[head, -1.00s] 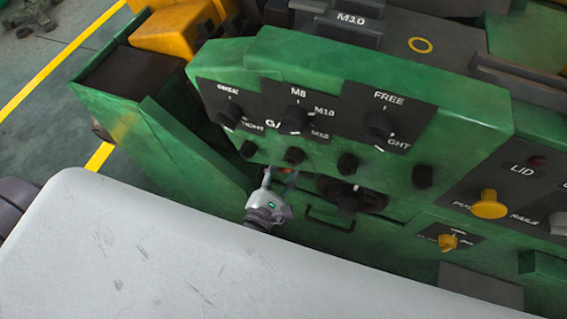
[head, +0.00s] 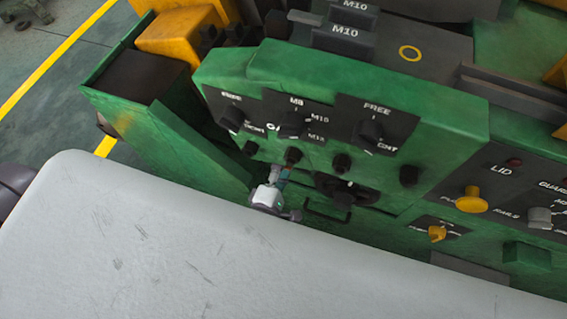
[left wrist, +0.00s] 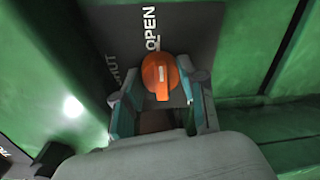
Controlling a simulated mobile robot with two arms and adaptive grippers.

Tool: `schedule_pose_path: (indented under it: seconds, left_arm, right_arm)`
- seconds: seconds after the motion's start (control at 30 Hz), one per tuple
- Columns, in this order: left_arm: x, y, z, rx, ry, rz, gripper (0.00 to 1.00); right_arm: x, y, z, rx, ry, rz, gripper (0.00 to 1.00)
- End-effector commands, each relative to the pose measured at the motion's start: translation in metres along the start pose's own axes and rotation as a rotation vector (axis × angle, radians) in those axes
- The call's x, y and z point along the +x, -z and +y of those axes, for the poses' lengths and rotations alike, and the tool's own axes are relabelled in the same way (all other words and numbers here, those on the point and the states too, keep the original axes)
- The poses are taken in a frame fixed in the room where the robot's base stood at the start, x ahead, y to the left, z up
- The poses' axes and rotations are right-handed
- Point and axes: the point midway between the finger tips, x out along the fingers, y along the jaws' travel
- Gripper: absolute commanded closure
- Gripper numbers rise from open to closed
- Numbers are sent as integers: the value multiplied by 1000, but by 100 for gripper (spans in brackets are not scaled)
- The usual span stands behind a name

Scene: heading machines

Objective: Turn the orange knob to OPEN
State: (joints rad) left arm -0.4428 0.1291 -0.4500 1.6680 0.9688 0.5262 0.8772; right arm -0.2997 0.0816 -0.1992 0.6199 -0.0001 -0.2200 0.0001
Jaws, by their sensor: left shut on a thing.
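The orange knob (left wrist: 160,78) shows in the left wrist view on a dark plate (left wrist: 195,35) lettered OPEN and SHUT. The white line on the knob points roughly up the picture, towards the OPEN lettering (left wrist: 150,28). My left gripper (left wrist: 158,94) is shut on the knob, one finger on each side of it. In the head view my left gripper (head: 278,176) is at the lower front of the green machine, below the row of small black knobs, and the orange knob is hidden there. My right gripper is in neither view.
The green panel (head: 360,75) carries black selector knobs, with a black handwheel (head: 340,188) right of the gripper. A yellow button (head: 471,200) and a small yellow knob (head: 437,233) sit further right.

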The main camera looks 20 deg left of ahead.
Motion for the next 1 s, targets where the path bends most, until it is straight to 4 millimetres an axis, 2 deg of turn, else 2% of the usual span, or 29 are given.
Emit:
schedule_pose_path:
  seconds: [0.53, 0.57, 0.7, 1.0]
  left_arm:
    - [0, -1, 0, 24, 0, 1, 94]
    - [0, -1, 0, 24, 0, 1, 56]
    - [0, 0, 0, 23, 0, 1, 34]
    - [-1, 0, 0, 23, 0, 2, 34]
  right_arm:
    - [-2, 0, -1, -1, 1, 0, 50]
    - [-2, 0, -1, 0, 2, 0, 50]
    - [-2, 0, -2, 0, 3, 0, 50]
    - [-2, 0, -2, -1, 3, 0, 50]
